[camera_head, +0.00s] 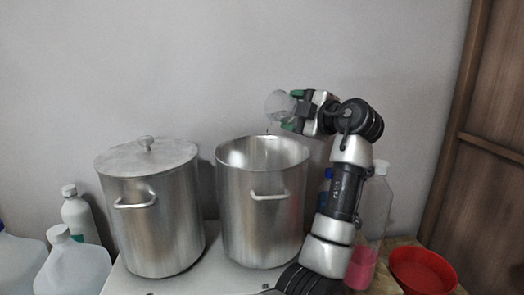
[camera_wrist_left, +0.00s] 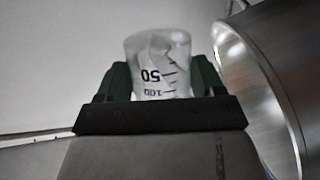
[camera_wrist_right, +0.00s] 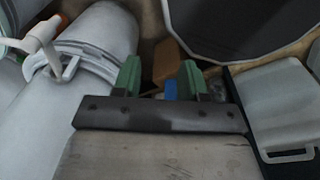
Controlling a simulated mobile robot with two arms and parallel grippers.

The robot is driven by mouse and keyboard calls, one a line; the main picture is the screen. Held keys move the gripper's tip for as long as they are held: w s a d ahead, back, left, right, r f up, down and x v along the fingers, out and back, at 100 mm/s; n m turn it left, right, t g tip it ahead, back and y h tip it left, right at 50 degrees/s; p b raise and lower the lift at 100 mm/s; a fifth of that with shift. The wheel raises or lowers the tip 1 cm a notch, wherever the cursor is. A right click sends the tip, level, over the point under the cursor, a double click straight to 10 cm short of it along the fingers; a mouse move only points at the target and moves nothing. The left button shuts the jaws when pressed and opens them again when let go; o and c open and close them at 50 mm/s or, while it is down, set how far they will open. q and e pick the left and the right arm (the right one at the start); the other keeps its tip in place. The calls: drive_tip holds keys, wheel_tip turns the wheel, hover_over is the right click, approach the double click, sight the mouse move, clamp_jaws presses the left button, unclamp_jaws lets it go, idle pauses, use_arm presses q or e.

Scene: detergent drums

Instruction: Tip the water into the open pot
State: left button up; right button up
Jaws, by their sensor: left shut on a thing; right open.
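The open metal pot (camera_head: 262,205) stands upright in the middle of the head view. My left gripper (camera_head: 293,112) is above its right rim, shut on a clear beaker (camera_head: 278,104). The beaker is tilted over the pot's mouth; a small speck shows below it. In the left wrist view the beaker (camera_wrist_left: 160,68) sits between the green fingers (camera_wrist_left: 163,80), its marks upside down, with the pot's shiny wall (camera_wrist_left: 255,85) to the right. Whether water remains in it I cannot tell. My right gripper (camera_wrist_right: 160,78) is open, seen only in the right wrist view.
A lidded metal pot (camera_head: 155,220) stands left of the open one. White jugs (camera_head: 75,265) and bottles are at the far left. A clear bottle with pink liquid (camera_head: 362,265) and a red bowl (camera_head: 422,270) are at the right. A white bottle (camera_wrist_right: 85,85) lies near my right gripper.

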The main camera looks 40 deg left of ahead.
use_arm(q)
drive_tip(key=shift+s+f+n+b, duration=0.1)
drive_tip(key=shift+f+n+b, duration=0.15)
drive_tip(key=shift+n, duration=0.25)
drive_tip(key=shift+s+r+n+b, duration=0.45)
drive_tip(key=shift+s+n, duration=0.35)
drive_tip(key=shift+s, duration=0.05)
idle(0.7)
drive_tip(key=shift+w+f+n+y+b, duration=0.15)
drive_tip(key=shift+n+y+b, duration=0.15)
drive_tip(key=shift+b, duration=0.2)
drive_tip(key=shift+f+n+b, duration=0.2)
drive_tip(key=shift+n+b, duration=0.3)
drive_tip(key=shift+b, duration=0.45)
